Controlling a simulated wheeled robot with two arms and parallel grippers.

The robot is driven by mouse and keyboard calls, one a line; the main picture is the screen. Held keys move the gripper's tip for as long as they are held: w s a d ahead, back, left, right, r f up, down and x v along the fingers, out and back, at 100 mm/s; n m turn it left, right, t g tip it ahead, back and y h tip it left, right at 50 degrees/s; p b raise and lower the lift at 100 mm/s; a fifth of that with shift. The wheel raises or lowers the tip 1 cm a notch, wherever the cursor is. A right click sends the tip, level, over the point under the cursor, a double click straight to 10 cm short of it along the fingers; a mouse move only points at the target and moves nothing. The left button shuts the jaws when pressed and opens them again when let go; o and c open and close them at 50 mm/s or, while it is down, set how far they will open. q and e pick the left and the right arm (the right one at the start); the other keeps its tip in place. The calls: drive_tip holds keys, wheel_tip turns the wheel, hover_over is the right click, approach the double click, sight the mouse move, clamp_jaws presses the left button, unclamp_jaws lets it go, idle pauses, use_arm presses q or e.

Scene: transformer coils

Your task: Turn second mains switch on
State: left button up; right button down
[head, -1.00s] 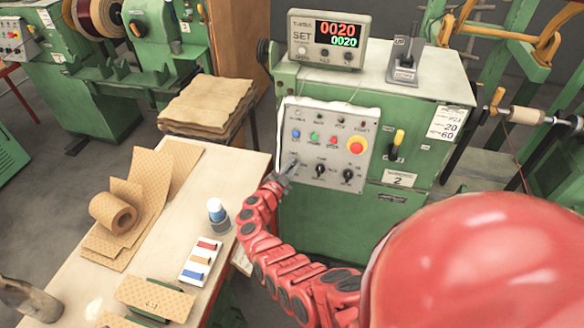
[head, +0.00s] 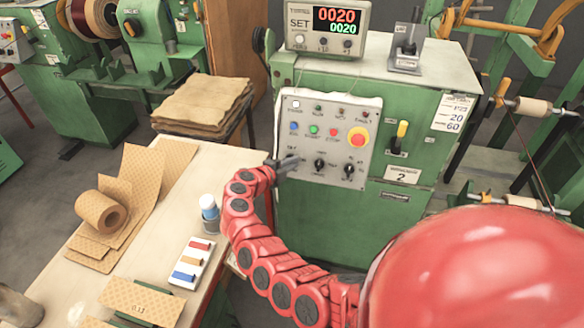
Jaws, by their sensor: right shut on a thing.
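The green machine marked 2 (head: 402,175) has a light control panel (head: 326,138) on its front. The panel carries lamps, colored buttons, a red emergency stop (head: 358,138) on yellow and a row of black rotary switches. My right gripper (head: 285,162) is at the panel's lower left, shut on the leftmost rotary switch, which it mostly hides. The middle switch (head: 320,166) and the right switch (head: 349,171) are uncovered. The white lamp (head: 296,104) at the panel's top left looks bright. A yellow lever (head: 402,130) is right of the panel. My left gripper is out of view.
A display reading 0020 (head: 328,30) stands on the machine. Stacked sheets (head: 203,103) lie behind the bench.

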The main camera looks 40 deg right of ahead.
drive_tip(key=shift+w+a+f+m+b, duration=0.2)
drive_tip(key=shift+a+m+b, duration=0.1)
drive_tip(key=shift+m, duration=0.1)
drive_tip(key=shift+r, duration=0.1)
drive_tip(key=c, duration=0.9)
unclamp_jaws()
drive_tip(key=shift+w, duration=0.1)
drive_tip(key=b+v, duration=0.4)
drive_tip(key=v, duration=1.3)
drive_tip(key=shift+r, duration=0.3)
